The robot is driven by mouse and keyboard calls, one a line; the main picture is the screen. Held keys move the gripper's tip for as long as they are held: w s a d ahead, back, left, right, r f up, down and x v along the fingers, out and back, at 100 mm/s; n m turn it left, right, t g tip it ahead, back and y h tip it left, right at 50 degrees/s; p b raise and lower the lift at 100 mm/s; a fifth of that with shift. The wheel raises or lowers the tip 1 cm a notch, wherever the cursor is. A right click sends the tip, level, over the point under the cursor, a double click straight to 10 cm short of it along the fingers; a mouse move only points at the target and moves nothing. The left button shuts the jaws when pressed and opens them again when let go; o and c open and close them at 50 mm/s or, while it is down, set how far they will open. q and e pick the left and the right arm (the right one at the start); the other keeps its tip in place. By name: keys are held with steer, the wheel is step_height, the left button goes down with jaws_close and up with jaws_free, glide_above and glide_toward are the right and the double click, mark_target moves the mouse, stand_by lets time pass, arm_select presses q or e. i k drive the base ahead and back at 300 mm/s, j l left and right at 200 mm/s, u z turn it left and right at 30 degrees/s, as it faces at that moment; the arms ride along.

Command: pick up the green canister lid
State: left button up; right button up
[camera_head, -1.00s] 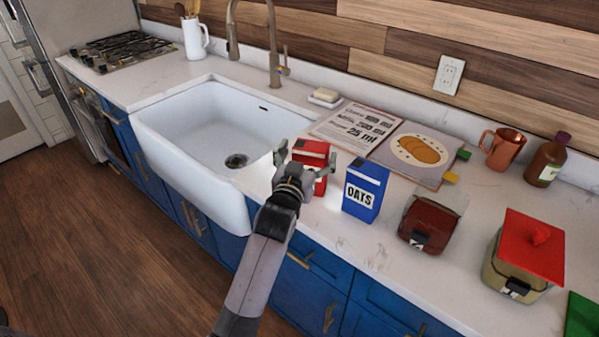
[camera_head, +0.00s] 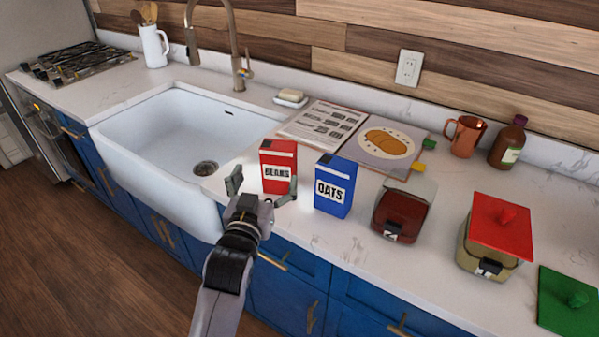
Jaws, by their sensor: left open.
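The green canister lid (camera_head: 566,303) is a flat green square with a round knob, lying on the counter at the far right of the head view. My left gripper (camera_head: 264,184) is open and empty at the counter's front edge, in front of the red beans box (camera_head: 279,160). It is far to the left of the green lid. A red lid (camera_head: 503,228) with a knob sits tilted on a beige canister (camera_head: 487,262) just left of the green lid. My right gripper is out of view.
A blue oats box (camera_head: 334,187) and a dark red canister (camera_head: 401,211) stand between my left gripper and the beige canister. An open cookbook (camera_head: 330,125), a copper mug (camera_head: 464,136) and a brown bottle (camera_head: 507,143) are behind. The white sink (camera_head: 160,147) is left.

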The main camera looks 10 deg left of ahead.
mark_target(568, 306)
steer(key=k+j+z, duration=0.1)
steer(key=z, duration=0.95)
steer(key=i+z, duration=0.1)
steer(key=z, duration=0.35)
